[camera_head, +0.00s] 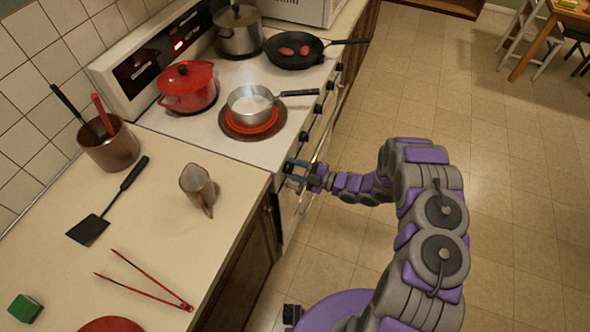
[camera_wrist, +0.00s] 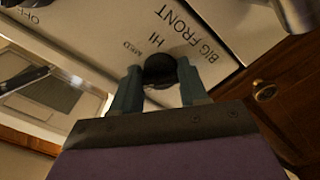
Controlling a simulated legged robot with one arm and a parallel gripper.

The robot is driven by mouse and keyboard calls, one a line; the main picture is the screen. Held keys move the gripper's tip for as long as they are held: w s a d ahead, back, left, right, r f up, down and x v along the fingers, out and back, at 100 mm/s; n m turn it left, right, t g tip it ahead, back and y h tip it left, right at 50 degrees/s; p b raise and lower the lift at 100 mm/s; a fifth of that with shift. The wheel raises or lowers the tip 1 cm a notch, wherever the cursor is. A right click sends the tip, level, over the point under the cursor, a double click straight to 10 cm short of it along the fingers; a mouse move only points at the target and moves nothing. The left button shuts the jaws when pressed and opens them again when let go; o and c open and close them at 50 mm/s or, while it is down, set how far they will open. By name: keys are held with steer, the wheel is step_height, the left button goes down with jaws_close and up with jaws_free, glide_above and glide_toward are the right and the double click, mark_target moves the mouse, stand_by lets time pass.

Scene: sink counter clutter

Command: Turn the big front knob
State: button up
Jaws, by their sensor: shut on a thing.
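The big front knob (camera_wrist: 160,69) is a round black knob on the stove's front panel, below the printed words "BIG FRONT", with "HI" and "MED" marked beside it. My gripper (camera_wrist: 160,88) has one finger on each side of the knob and is shut on it in the wrist view. In the head view my gripper (camera_head: 297,170) is at the near end of the stove front, and the knob is hidden behind it. The front burner under the saucepan (camera_head: 250,105) glows red. The knob's exact angle is hard to read.
Other black knobs (camera_head: 303,137) run along the stove front. A red pot (camera_head: 187,88), a steel pot (camera_head: 239,32) and a black frying pan (camera_head: 293,50) stand on the stove. The floor beside the stove is clear.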

steer(key=shift+f, duration=0.1)
steer(key=o, duration=1)
steer(key=shift+o, duration=0.2)
